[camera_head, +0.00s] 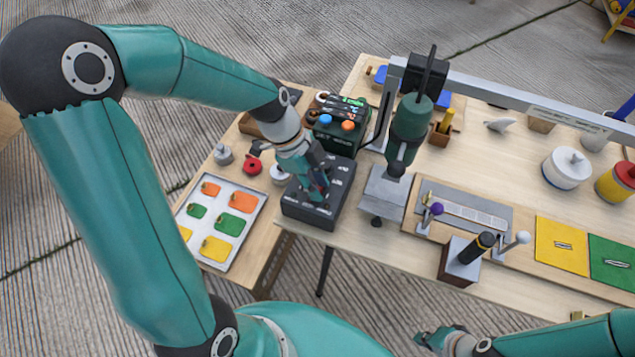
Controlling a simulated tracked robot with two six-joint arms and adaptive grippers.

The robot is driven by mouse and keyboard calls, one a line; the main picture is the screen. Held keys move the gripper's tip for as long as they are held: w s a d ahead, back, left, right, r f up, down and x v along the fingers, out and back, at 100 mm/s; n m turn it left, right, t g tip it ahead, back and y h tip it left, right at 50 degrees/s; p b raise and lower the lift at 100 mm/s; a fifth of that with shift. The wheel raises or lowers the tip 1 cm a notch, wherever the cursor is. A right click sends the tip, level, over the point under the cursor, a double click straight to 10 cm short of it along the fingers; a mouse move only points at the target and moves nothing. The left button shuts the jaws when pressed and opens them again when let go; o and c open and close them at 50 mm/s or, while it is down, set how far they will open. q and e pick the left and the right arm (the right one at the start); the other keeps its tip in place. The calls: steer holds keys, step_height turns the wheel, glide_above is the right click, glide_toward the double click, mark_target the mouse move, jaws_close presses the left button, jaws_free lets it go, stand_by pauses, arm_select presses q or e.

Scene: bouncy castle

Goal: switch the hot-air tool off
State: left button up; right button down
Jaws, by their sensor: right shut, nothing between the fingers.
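The hot-air tool (408,128) looks to be the green, dark-nosed tool held upright, nose down, above a grey block (385,192) on the bench. Its switch cannot be made out. My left gripper (318,190) reaches down over a dark box (300,212) with small markings on top, left of the tool. It hides part of the box; I cannot tell whether it touches it or how far its fingers are apart. My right gripper (432,338) is shut and empty at the bottom edge, in front of the bench and away from the tool.
A dark green unit with blue and orange knobs (338,128) stands behind the box. A tray of coloured patches (222,222) lies left. Upright handles (470,252) stand front right. A metal rail (530,110) crosses the back, with white (566,170) and yellow tins right.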

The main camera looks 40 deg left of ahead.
arm_select(q)
steer(key=shift+o, duration=0.9)
steer(key=shift+r, duration=0.1)
steer(key=v, duration=1.1)
steer(key=shift+a+r, duration=0.2)
steer(key=shift+r, duration=0.1)
steer(key=shift+s, duration=0.1)
